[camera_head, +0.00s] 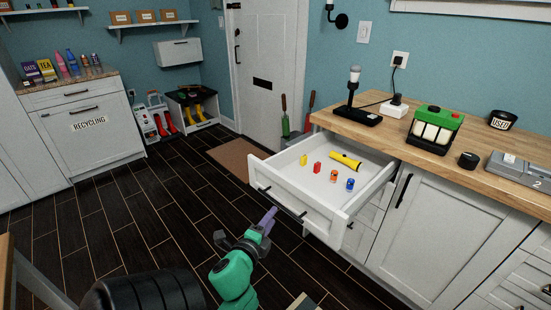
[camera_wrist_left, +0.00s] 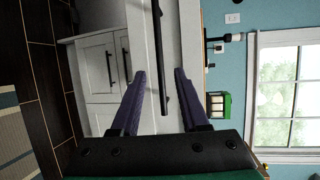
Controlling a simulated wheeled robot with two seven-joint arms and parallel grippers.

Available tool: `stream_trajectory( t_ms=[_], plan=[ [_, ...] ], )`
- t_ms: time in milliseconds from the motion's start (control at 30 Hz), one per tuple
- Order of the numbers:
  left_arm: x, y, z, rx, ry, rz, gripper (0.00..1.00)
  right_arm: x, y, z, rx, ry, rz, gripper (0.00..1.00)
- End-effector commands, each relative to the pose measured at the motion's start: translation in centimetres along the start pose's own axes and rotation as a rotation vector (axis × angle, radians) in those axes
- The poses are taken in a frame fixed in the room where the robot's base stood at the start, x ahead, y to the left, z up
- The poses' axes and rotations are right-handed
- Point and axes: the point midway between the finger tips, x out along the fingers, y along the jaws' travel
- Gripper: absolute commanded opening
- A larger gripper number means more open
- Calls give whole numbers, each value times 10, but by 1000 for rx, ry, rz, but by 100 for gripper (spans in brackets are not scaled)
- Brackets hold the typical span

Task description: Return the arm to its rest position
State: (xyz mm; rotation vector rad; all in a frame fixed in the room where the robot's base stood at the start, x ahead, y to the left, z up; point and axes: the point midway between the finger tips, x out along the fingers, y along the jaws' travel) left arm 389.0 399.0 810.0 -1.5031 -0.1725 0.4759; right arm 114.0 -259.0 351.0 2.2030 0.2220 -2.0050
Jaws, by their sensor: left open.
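My left gripper (camera_head: 268,216) is in front of the open white drawer (camera_head: 300,208) in the head view, with its purple fingers pointing up towards the drawer front. In the left wrist view the fingers (camera_wrist_left: 160,72) are apart, with nothing clamped between them. The black drawer handle (camera_head: 282,206) shows in the gap between the fingers in that view (camera_wrist_left: 158,50). I cannot tell how far the fingertips are from it. My right gripper is not in view.
The pulled-out drawer holds a yellow flashlight (camera_head: 345,161) and several small coloured items. The wooden counter (camera_head: 395,137) above carries a green-topped device (camera_head: 435,128) and a black stand (camera_head: 353,100). Dark floor (camera_head: 110,225) lies open to the left, with a brown mat (camera_head: 238,158) by the door.

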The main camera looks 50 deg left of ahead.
Motion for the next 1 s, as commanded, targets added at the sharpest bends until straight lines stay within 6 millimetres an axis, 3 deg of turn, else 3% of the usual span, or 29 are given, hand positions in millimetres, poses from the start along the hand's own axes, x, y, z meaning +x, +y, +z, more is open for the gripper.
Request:
stream_trajectory(
  t_ms=[567, 667, 767, 800, 867, 1000],
  plan=[
    [2, 7, -3, -19, 6, 15, 45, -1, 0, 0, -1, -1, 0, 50],
    [8, 45, -17, -119, 32, 101, 45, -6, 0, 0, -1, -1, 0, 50],
    [8, 121, -46, -302, 62, 276, 45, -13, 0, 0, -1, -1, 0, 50],
    [3, 156, -60, -383, 66, 363, 45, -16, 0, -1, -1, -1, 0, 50],
    [-10, 208, -78, -497, 56, 498, 45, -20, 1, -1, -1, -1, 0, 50],
    [-70, 324, -105, -712, -48, 822, 45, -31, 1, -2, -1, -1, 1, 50]
  ],
)
